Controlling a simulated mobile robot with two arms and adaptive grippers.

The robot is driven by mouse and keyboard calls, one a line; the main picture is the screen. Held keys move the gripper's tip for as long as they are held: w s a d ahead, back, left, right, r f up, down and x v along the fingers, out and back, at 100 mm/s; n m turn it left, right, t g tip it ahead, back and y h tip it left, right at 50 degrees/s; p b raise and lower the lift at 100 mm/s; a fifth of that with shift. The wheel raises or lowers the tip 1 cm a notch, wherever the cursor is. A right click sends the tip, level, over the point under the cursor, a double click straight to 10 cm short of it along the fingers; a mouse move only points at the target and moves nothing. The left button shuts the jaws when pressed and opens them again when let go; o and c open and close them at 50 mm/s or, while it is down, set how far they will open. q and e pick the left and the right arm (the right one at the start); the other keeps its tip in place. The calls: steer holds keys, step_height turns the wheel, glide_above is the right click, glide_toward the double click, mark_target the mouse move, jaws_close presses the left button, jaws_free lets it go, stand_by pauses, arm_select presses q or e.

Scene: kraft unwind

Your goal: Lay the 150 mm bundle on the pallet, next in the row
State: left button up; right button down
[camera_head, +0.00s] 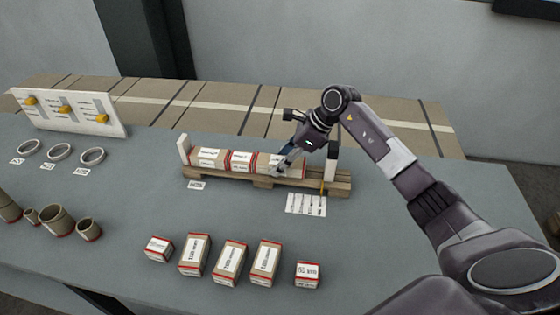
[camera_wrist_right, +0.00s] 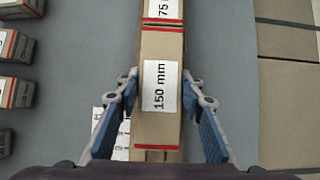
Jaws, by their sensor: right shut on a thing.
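The wooden pallet (camera_head: 262,181) stands mid-table with a row of kraft bundles between a pale end board (camera_head: 184,149) at left and a pale post (camera_head: 331,165) at right. One bundle (camera_head: 208,158) is by the end board and a shorter one (camera_head: 241,160) follows it. My right gripper (camera_head: 283,165) is shut on the 150 mm bundle (camera_wrist_right: 160,60), right of the shorter one and in line with it. In the wrist view its end is at or nearly against a bundle marked 75 (camera_wrist_right: 162,8). I cannot tell whether it rests on the pallet. My left gripper is not in view.
Several red-edged bundles (camera_head: 229,262) stand at the table front. A printed sheet (camera_head: 306,204) lies before the pallet. Tubes (camera_head: 56,220), rings (camera_head: 60,151) and a white board with yellow sliders (camera_head: 68,110) are at left. A brown strip (camera_head: 200,103) runs behind.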

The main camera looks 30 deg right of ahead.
steer(key=shift+f, duration=0.15)
stand_by(0.4)
steer(key=c, duration=1.2)
jaws_free()
steer(key=v, duration=1.2)
